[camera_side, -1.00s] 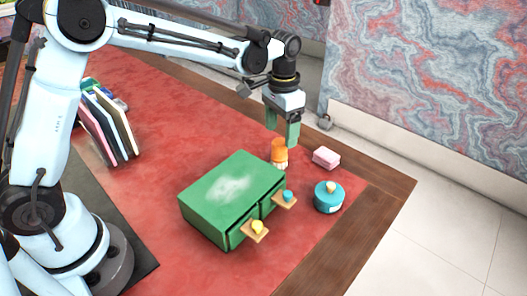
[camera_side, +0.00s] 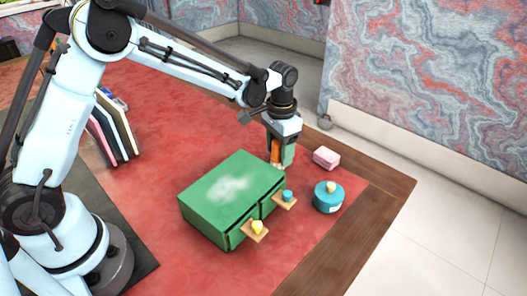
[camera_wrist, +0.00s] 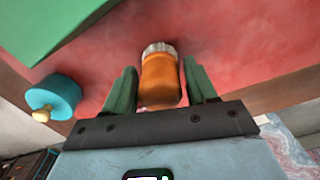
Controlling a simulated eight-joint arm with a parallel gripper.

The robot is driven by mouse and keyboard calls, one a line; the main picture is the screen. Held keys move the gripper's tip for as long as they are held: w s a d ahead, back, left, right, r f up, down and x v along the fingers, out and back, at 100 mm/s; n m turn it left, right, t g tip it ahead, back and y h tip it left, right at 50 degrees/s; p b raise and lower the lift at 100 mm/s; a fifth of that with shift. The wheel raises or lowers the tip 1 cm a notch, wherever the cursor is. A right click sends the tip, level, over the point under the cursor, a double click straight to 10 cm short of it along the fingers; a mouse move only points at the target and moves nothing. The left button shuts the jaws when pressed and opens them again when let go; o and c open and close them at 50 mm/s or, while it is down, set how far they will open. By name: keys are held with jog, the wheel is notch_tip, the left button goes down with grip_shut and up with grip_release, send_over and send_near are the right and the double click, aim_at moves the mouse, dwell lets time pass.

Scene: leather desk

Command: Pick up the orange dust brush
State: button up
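The orange dust brush (camera_wrist: 160,82) stands on the red leather desk top, with pale bristles at its lower end. In the side view its orange handle (camera_side: 275,151) shows partly between my fingers, and the rest is hidden by them. My gripper (camera_side: 281,157) is lowered around the brush, just behind the green drawer box. In the wrist view my gripper's (camera_wrist: 160,88) two green fingers stand on either side of the brush, with a gap on each side. The gripper is open and does not touch the handle in that view.
A pink block (camera_side: 326,157) and a round teal container (camera_side: 328,197) with a yellow knob lie to the right. Upright books (camera_side: 113,127) stand at the left.

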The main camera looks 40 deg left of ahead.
jog(key=c, duration=0.8)
jog(key=shift+r, duration=0.15)
jog(key=shift+r, duration=0.25)
jog(key=r, duration=0.4)
jog(key=shift+s+d, duration=0.15)
jog(key=shift+d, duration=0.05)
jog(key=s+d+r, duration=0.2)
jog(key=d, duration=0.1)
jog(key=s+d+r, duration=0.2)
jog(key=d, duration=0.1)
jog(key=s+d+r, duration=0.2)
jog(key=s, duration=0.1)
jog(key=shift+d+r, duration=0.15)
jog(key=shift+d, duration=0.25)
